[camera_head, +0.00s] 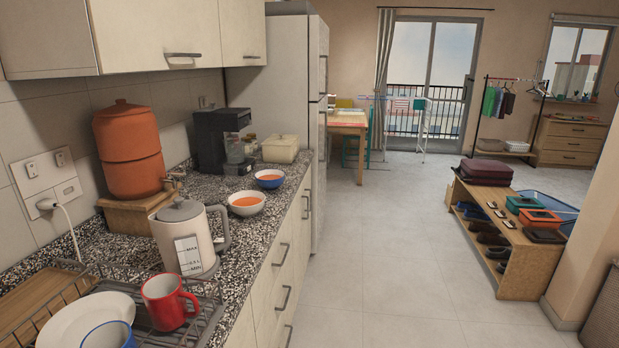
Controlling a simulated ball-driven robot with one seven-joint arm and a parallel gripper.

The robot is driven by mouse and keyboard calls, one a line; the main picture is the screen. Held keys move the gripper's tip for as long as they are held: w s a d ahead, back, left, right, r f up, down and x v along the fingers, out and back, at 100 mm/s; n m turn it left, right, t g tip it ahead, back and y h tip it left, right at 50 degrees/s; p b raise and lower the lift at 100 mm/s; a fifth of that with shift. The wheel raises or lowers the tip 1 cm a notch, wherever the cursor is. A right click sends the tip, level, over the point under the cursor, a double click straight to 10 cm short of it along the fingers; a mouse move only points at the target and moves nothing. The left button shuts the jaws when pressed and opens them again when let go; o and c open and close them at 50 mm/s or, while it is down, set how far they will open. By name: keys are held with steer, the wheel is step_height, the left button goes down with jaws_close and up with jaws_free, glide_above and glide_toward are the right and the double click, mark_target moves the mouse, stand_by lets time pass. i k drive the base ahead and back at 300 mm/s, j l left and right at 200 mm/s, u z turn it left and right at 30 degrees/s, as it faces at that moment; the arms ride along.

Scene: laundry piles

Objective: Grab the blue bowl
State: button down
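A blue bowl (270,184) with a white inside rim and orange contents stands on the speckled counter (275,212), near its front edge. A white bowl (246,211), also with orange contents, stands close in front of it, nearer to me. The two bowls look slightly apart. My gripper is not in view.
A kettle (182,236), an orange water filter (128,150), a coffee maker (217,140) and a cream box (281,149) stand on the counter. A dish rack holds a red mug (168,301). The floor (385,270) right of the counter is clear, up to a shoe bench (536,262).

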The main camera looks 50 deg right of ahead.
mark_target(270, 181)
steer(key=z, duration=0.9)
steer(key=i+l+u, duration=0.1)
steer(key=u, duration=0.4)
steer(key=i+l+u, duration=0.1)
steer(key=u, duration=0.35)
steer(key=i+l+u, duration=0.2)
steer(key=l+u, duration=0.2)
steer(key=l, duration=0.75)
steer(key=l+u, duration=0.35)
steer(key=l, duration=0.75)
steer(key=i, duration=0.05)
